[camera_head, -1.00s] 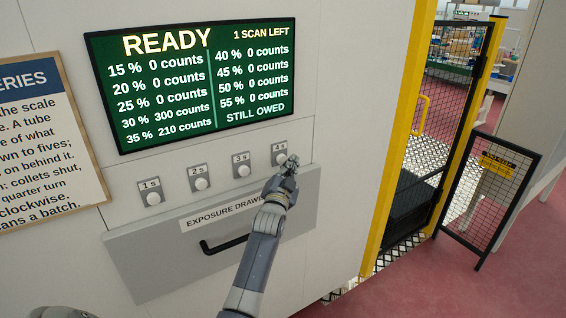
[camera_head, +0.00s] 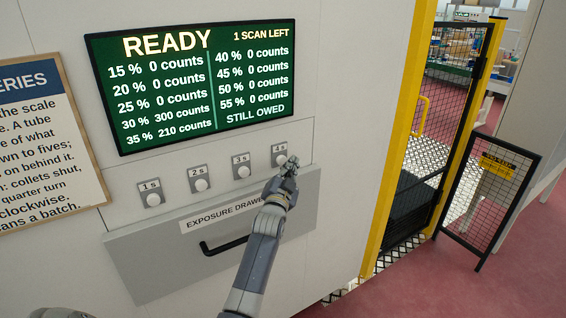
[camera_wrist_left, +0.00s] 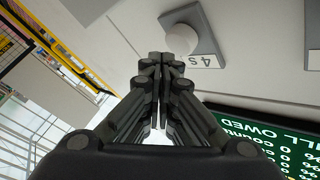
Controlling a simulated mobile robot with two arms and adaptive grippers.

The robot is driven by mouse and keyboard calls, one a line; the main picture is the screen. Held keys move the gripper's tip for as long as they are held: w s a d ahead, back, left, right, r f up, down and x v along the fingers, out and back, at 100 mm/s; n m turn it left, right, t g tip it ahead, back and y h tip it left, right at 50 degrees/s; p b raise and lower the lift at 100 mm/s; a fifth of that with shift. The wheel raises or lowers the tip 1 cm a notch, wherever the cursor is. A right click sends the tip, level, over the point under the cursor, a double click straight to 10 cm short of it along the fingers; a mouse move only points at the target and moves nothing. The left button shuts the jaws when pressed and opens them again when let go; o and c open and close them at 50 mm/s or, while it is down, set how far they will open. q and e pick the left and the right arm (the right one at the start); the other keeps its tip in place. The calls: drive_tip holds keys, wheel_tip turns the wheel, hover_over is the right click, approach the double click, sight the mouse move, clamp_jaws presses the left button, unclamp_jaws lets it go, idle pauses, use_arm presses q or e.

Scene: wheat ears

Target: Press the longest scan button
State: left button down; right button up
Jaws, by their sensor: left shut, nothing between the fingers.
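The 4 s button (camera_head: 281,160) is a white round knob on a grey plate, rightmost in the row on the pale panel. It also shows in the left wrist view (camera_wrist_left: 181,38), with its "4 s" label. My left gripper (camera_head: 292,162) is shut and empty, its tips just beside the button. In the left wrist view its closed fingertips (camera_wrist_left: 160,57) lie just below the knob; I cannot tell whether they touch it. The 1 s (camera_head: 153,199), 2 s (camera_head: 201,184) and 3 s (camera_head: 243,171) buttons are uncovered. My right gripper is not in view.
A green screen (camera_head: 195,85) above reads READY, 1 SCAN LEFT. The exposure drawer (camera_head: 150,265) with a black handle (camera_head: 224,246) is below the buttons. A printed notice (camera_head: 45,140) hangs at left. A yellow-framed mesh gate (camera_head: 440,130) and a small mesh stand (camera_head: 490,195) are at right.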

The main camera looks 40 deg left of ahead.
use_arm(q)
drive_tip(key=shift+a, duration=0.1)
drive_tip(key=shift+w+a, duration=0.2)
drive_tip(key=shift+a, duration=0.1)
drive_tip(key=shift+w+a+r+b, duration=0.1)
drive_tip(key=shift+w+a+b, duration=0.15)
drive_tip(key=shift+a, duration=0.3)
idle(1.2)
drive_tip(key=shift+s+d, duration=0.1)
drive_tip(key=shift+s+d+p, duration=0.35)
drive_tip(key=shift+d+p, duration=0.05)
drive_tip(key=shift+d, duration=0.4)
drive_tip(key=shift+s+d+p, duration=0.3)
drive_tip(key=shift+d, duration=0.5)
drive_tip(key=shift+s+d+p, duration=0.3)
drive_tip(key=shift+s+d, duration=0.05)
drive_tip(key=shift+d, duration=0.4)
drive_tip(key=shift+s+d+p, duration=0.3)
drive_tip(key=shift+d, duration=0.5)
